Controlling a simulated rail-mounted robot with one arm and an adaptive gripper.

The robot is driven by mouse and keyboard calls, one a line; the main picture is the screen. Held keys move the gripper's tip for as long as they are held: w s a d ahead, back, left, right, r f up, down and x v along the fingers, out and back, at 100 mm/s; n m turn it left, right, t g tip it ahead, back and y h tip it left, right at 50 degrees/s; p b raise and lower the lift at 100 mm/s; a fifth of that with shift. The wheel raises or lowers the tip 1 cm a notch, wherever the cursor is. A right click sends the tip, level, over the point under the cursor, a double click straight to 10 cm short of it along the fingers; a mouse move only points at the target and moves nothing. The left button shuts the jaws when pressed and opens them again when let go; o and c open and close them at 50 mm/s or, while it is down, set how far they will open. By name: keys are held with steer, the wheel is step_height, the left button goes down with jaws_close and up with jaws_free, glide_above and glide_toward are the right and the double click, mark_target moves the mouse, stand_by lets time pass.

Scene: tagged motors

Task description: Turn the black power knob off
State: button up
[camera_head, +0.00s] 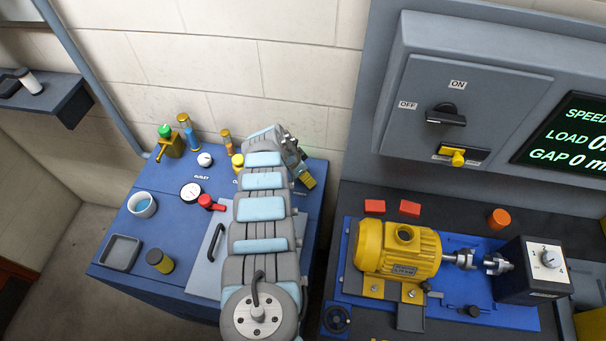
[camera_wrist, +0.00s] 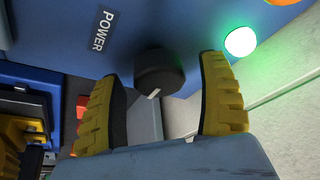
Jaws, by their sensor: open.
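In the wrist view a black knob (camera_wrist: 158,70) with a white pointer mark sits on a blue panel, beside a label reading POWER (camera_wrist: 103,30). The white mark shows at the knob's lower edge. My gripper (camera_wrist: 160,76) is open, with one yellow finger left of the knob and one right. Gaps show between the knob and both fingers, so it is not gripped. In the head view my gripper (camera_head: 303,172) is over the right part of the blue bench (camera_head: 165,225); this knob cannot be made out there, probably hidden by my arm.
A lit green lamp (camera_wrist: 240,41) is close to the right finger. On the wall cabinet (camera_head: 480,90) are a black ON/OFF handle (camera_head: 447,114) and a yellow switch (camera_head: 457,156). A yellow motor (camera_head: 397,250) stands right of the bench; valves and gauges stand left of my arm.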

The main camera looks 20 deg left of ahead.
steer(key=c, duration=1.2)
